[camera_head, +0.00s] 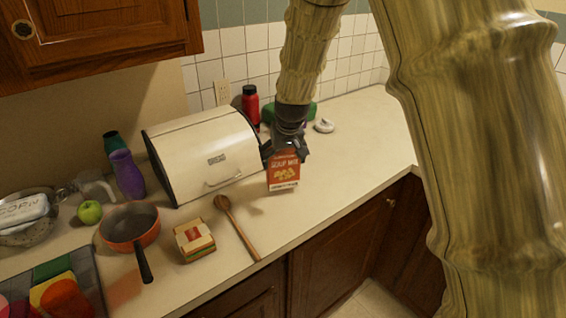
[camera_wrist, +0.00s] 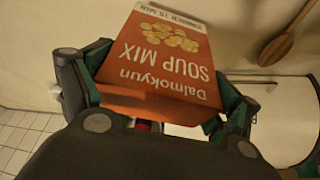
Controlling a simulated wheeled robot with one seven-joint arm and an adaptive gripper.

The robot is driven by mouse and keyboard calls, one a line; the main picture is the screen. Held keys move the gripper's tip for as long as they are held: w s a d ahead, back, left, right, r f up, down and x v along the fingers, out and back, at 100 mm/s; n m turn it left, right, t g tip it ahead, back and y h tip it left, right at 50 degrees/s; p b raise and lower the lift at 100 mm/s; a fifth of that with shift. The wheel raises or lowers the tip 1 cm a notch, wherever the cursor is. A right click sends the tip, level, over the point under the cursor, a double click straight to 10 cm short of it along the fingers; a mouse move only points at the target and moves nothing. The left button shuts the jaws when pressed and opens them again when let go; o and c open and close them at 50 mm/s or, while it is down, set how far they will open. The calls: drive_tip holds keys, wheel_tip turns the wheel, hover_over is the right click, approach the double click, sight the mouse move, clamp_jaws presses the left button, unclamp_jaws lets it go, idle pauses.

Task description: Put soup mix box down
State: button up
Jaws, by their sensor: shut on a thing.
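The soup mix box (camera_head: 283,172) is red-orange and white with a picture of food on its front. In the head view it hangs upright below my gripper (camera_head: 285,148), by the counter's front half, right of the bread box. My gripper is shut on the box near its top. In the wrist view the box (camera_wrist: 165,62) shows upside down between the two fingers of my gripper (camera_wrist: 160,98). I cannot tell whether the bottom of the box touches the counter (camera_head: 345,165).
The white bread box (camera_head: 205,150) stands just left. A wooden spoon (camera_head: 238,228), a small square stack (camera_head: 194,239) and an orange pan (camera_head: 130,226) lie further left. A red bottle (camera_head: 250,104) and a white item (camera_head: 324,125) are behind. The counter to the right is clear.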

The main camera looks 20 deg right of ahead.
drive_tip(key=shift+f, duration=1.2)
drive_tip(key=shift+f, duration=0.15)
drive_tip(key=o, duration=1)
drive_tip(key=shift+c, duration=0.2)
drive_tip(key=b+v, duration=0.1)
drive_tip(key=v, duration=1.1)
